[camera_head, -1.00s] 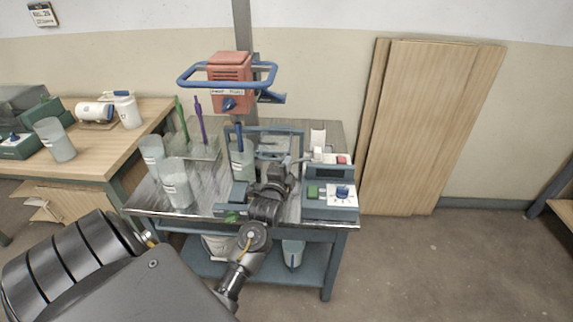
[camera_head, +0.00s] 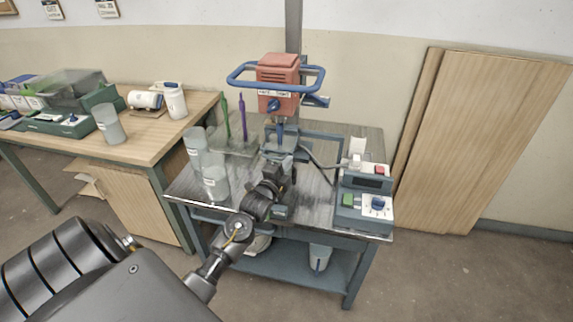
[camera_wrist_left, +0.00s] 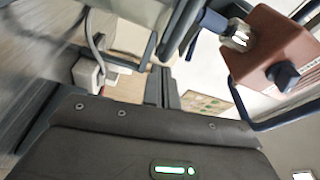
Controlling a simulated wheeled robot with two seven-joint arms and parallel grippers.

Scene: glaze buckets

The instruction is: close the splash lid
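A blue-grey frame (camera_head: 322,134), which looks like part of the splash lid, stands at the back of the steel-topped mixing stand under the red mixer head (camera_head: 278,76). Its panel and hinge are not clear, so I cannot tell its angle. My left gripper (camera_head: 282,146) is just below the mixer head, in front of the frame, and hides the spot beneath the mixer. In the left wrist view its fingers (camera_wrist_left: 162,86) look close together with nothing seen between them, near blue-grey bars. Whether they touch the frame is unclear. My right gripper is out of view.
A control box (camera_head: 366,200) with a green button and blue knob stands on the stand's right. Pale buckets (camera_head: 213,178) stand on its left, near a green and a purple stick (camera_head: 242,118). A wooden table (camera_head: 165,140) is at left; boards (camera_head: 480,140) lean right.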

